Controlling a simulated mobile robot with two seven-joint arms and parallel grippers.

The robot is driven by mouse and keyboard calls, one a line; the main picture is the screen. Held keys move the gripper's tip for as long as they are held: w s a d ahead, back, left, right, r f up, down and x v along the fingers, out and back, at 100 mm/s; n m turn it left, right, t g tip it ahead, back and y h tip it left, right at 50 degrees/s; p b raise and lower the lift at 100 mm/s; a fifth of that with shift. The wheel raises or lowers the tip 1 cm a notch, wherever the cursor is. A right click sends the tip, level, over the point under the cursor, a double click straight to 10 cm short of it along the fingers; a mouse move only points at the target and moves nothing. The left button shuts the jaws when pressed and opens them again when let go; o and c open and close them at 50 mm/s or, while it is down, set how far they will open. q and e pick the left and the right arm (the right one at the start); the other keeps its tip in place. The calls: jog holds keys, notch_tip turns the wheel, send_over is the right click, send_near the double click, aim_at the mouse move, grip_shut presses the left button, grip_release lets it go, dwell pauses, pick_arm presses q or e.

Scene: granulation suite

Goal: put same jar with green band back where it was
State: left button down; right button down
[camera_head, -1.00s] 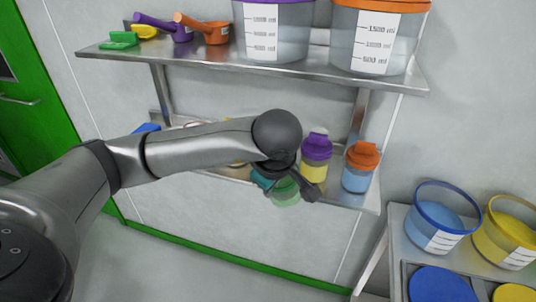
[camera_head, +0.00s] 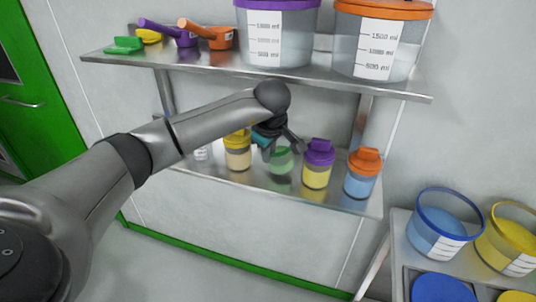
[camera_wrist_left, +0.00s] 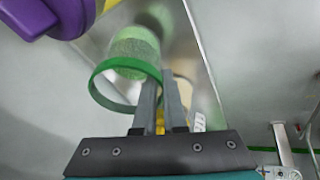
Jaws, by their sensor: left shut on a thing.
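The jar with green band (camera_head: 281,162) is a clear, open-topped jar with green contents. It is at the lower shelf, between a yellow-lidded jar (camera_head: 238,150) and a purple-lidded jar (camera_head: 318,163). My left gripper (camera_head: 281,148) is shut on its rim, partly hiding it. In the left wrist view the green band (camera_wrist_left: 126,66) rings the jar's near end, and my left gripper's fingers (camera_wrist_left: 158,100) are close together at its side. I cannot tell whether the jar's base touches the shelf. My right gripper is not in view.
The lower shelf (camera_head: 335,197) also holds an orange-lidded jar (camera_head: 363,172) at the right. A blue tub (camera_head: 440,222) stands on a lower surface at right.

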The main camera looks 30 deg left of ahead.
pick_arm(q)
jog(key=shift+w+a, duration=0.25)
jog(key=shift+w, duration=0.2)
jog(key=shift+s+f, duration=0.1)
jog(key=shift+f, duration=0.4)
jog(key=shift+f, duration=0.2)
jog(key=c, duration=1)
grip_release()
jog(key=v, duration=0.7)
jog(key=shift+w+r, duration=0.3)
jog(key=shift+r, duration=0.05)
jog(key=shift+d, duration=0.1)
